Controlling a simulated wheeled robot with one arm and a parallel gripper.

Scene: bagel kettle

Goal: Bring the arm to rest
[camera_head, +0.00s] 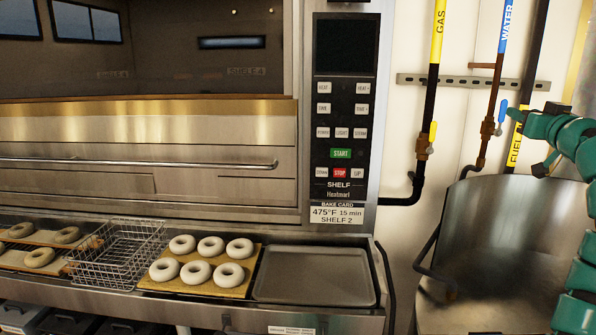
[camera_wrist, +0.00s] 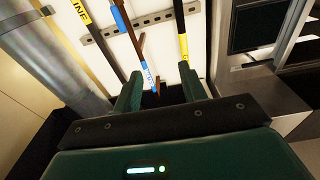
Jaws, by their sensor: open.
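My gripper (camera_wrist: 161,86) shows in the wrist view with its two green fingers apart and nothing between them. Beyond the fingers are the wall and its pipes. In the head view, my teal arm (camera_head: 573,135) is at the right edge, raised in front of the wall and above the steel kettle (camera_head: 500,235). Much of the arm is cut off by the picture's edge. The gripper is apart from the bagels (camera_head: 197,272) and touches nothing that I can see.
The oven control panel (camera_head: 343,140) stands left of the pipes. Below it are a wooden board (camera_head: 240,291) with several bagels, an empty grey tray (camera_head: 314,275) and a wire basket (camera_head: 115,255). The gas pipe (camera_head: 433,80) and water pipe (camera_head: 495,80) run down the wall near my arm.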

